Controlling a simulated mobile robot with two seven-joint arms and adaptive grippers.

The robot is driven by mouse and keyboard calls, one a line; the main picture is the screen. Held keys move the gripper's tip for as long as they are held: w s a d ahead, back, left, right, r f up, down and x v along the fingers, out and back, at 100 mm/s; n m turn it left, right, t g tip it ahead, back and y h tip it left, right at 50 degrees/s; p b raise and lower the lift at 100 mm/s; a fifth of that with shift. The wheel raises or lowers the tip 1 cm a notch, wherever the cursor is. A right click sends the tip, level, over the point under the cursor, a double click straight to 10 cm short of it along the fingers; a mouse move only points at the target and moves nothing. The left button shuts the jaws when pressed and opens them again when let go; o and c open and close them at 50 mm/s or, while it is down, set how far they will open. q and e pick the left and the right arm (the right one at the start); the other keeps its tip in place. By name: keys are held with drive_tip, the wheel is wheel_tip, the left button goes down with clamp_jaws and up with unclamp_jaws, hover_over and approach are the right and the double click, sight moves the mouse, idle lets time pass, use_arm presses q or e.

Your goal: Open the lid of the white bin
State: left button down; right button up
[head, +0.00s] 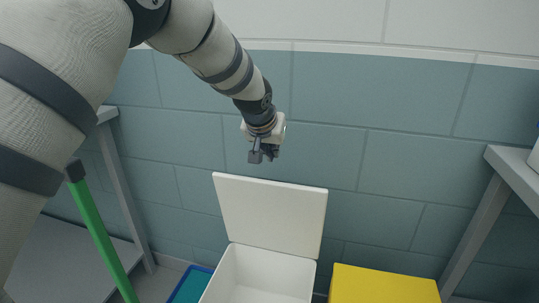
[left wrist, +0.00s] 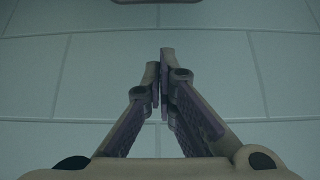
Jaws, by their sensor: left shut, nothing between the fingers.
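The white bin (head: 262,274) stands on the floor at the bottom middle of the head view, and its inside shows. Its white lid (head: 270,213) is hinged up at the back and stands nearly upright, leaning toward the wall. My left gripper (head: 263,155) is above the lid's top edge in the picture, and a gap of wall shows between them. In the left wrist view, the left gripper's fingers (left wrist: 163,78) are closed together with nothing between them. The lid cannot be made out clearly in that view. My right gripper is out of view.
A yellow box (head: 383,286) stands right of the bin, and a blue container (head: 189,286) is at its left. Grey benches stand at the right (head: 516,172) and left (head: 122,178). A green pole (head: 101,232) rises at the left. A tiled wall is behind.

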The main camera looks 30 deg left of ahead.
use_arm(q)
drive_tip(key=s+b+x, duration=0.1)
drive_tip(key=b+x, duration=0.1)
drive_tip(key=x, duration=0.6)
drive_tip(key=s+p, duration=0.1)
drive_tip(key=s+d+p, duration=0.1)
drive_tip(key=s, duration=0.1)
drive_tip(key=shift+s+r, duration=0.2)
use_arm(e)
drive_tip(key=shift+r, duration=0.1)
